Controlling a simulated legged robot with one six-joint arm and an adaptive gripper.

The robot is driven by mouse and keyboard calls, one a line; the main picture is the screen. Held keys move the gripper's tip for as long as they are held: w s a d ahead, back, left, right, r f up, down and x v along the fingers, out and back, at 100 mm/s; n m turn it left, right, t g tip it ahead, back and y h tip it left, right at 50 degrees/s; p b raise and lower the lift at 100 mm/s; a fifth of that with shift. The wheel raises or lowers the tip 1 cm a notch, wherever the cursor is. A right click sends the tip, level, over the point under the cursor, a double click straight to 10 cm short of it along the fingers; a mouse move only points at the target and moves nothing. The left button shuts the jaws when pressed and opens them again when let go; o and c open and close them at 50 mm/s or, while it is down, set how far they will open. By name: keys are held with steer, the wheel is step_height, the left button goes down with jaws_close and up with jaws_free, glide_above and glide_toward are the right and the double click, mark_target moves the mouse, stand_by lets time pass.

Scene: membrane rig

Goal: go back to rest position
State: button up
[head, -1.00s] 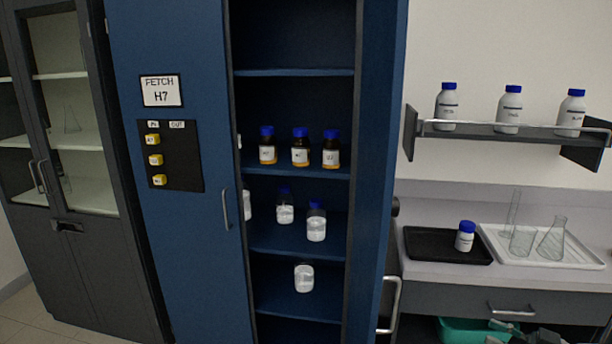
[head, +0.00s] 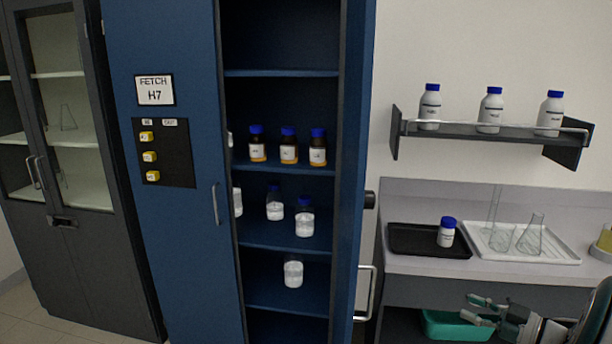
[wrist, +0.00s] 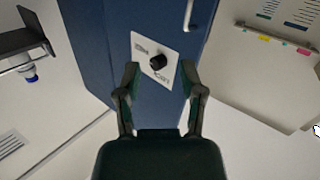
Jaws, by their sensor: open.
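My gripper (head: 478,309) is at the lower right of the head view, in front of the bench and beside the teal bin. In the wrist view my gripper (wrist: 158,80) shows its two fingers spread apart with nothing between them. Beyond the fingers, a dark round knob (wrist: 157,61) on a white plate (wrist: 142,50) sits on the side of the blue cabinet. The fingers look apart from the knob. The blue cabinet (head: 180,240) stands in the middle of the head view with its shelves showing.
Brown and clear blue-capped bottles (head: 288,147) stand on the cabinet shelves. A black tray (head: 405,240) with a white bottle (head: 446,232) and a white tray (head: 560,252) with glassware lie on the bench. A wall shelf (head: 460,130) holds white bottles. A teal bin (head: 440,328) is below.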

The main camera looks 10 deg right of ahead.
steer(key=w+a+r+m+t+h, duration=0.1)
steer(key=w+a+r+m+h, duration=0.1)
steer(key=w+r+h, duration=0.5)
steer(key=a+r+m+h, duration=0.4)
steer(key=a+h, duration=0.2)
steer(key=s+a+f+m+g+y, duration=0.1)
steer(key=s+a+g, duration=0.4)
steer(key=s+a, duration=0.5)
steer(key=s+a+f+m+g+y, duration=0.1)
steer(key=s+a+f+g+y, duration=0.2)
steer(key=s+a+f, duration=0.3)
steer(key=s+a+g, duration=0.1)
steer(key=s+a, duration=0.4)
steer(key=shift+s+g, duration=0.3)
steer(key=shift+g, duration=0.1)
